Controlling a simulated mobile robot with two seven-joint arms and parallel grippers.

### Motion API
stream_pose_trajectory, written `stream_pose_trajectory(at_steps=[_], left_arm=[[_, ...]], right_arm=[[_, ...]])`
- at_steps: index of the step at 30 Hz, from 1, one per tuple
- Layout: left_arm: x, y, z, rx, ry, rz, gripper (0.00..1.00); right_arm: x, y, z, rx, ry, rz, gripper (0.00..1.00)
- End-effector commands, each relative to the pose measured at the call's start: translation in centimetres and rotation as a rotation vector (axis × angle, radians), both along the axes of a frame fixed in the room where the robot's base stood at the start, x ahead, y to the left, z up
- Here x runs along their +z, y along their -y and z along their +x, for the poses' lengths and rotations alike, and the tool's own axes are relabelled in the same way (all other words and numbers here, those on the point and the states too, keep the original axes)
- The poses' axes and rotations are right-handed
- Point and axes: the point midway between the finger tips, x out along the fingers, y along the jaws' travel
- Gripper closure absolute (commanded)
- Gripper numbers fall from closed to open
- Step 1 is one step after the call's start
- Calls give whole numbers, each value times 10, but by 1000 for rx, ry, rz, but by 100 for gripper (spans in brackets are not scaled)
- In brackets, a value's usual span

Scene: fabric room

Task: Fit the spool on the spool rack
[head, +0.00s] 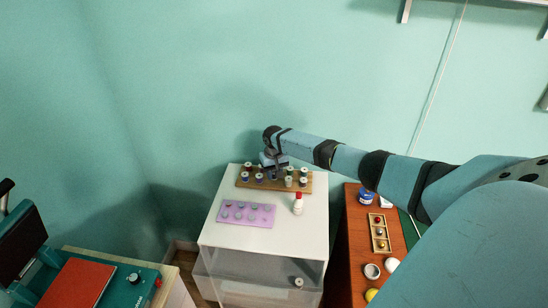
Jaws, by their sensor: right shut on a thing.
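The spool rack (243,184) is a wooden board with several small spools on it, at the back of the white cabinet top. Spools in dark red, purple and pale green shades stand along it. My right gripper (271,171) is over the left-middle part of the rack, pointing down. It is shut on a spool, which is small and mostly hidden by the fingers. I cannot tell whether that spool touches the rack or a peg. My left gripper is not in view.
A lilac tray (262,220) with several round pieces lies in front of the rack, beside a white bottle with a red cap (298,204). A brown table (350,255) with jars stands to the right. A green machine (125,290) is at lower left.

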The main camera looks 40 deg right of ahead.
Motion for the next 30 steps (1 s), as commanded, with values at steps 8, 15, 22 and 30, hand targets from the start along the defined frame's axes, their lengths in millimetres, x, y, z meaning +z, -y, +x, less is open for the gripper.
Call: stream_pose_trajectory(at_steps=[8, 15, 22, 30], left_arm=[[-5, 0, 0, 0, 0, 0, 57], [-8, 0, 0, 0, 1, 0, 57], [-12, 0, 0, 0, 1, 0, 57], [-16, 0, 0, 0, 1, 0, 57]], right_arm=[[-7, 0, 0, 0, 0, 0, 93], [-13, 0, 0, 0, 0, 0, 93], [-19, 0, 0, 0, 0, 0, 93], [-26, 0, 0, 0, 0, 0, 93]])
